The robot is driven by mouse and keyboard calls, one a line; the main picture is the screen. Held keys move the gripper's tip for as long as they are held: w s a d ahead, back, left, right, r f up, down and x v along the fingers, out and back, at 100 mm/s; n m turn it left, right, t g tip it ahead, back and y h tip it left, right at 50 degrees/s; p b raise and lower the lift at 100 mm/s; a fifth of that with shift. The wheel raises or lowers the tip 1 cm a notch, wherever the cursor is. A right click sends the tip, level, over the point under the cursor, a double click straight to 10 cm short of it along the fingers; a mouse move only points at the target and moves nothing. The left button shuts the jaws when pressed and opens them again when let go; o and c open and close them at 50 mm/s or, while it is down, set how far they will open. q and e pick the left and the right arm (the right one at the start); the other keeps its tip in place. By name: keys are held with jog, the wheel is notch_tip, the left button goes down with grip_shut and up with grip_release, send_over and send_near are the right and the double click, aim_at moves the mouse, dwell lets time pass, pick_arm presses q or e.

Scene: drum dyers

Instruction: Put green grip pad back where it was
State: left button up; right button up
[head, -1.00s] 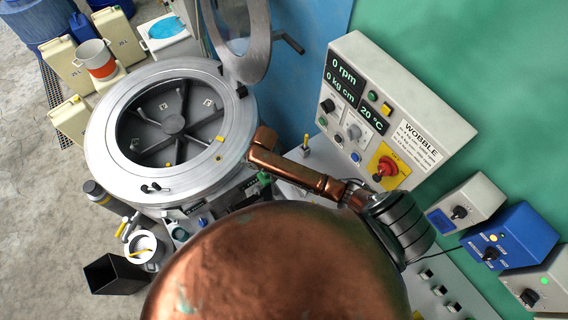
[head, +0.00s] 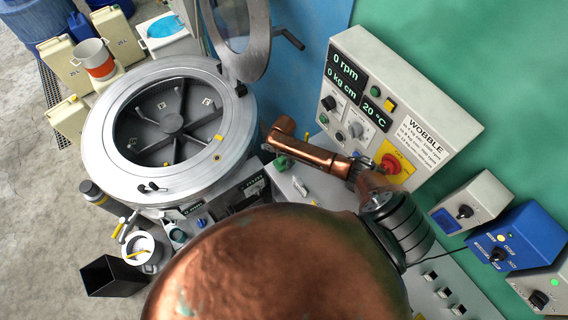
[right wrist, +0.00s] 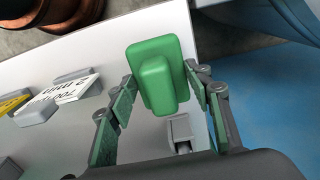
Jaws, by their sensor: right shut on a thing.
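The green grip pad (right wrist: 152,72) is a rounded block with a raised bar. It sits between the two fingers of my right gripper (right wrist: 163,85) in the right wrist view. The fingers are shut on it, one on each side. In the head view, a small green patch, the pad (head: 281,162), shows just below the end of my copper right arm; the fingers are hard to make out there. A white panel surface lies behind the pad in the wrist view; I cannot tell whether the pad touches it. My left gripper is not in view.
A small grey bracket (right wrist: 180,132) stands on the white surface close to the pad. The steel drum (head: 100,165) with its raised lid is to the left. A control box (head: 440,112) with a red knob (head: 391,163) is to the right.

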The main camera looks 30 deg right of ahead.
notch_tip(320, 180, down, 3)
jog(key=shift+r+b, duration=0.15)
jog(key=shift+b, duration=0.9)
jog(key=shift+r, duration=0.1)
jog(key=shift+a, duration=0.1)
jog(key=o, duration=1.1)
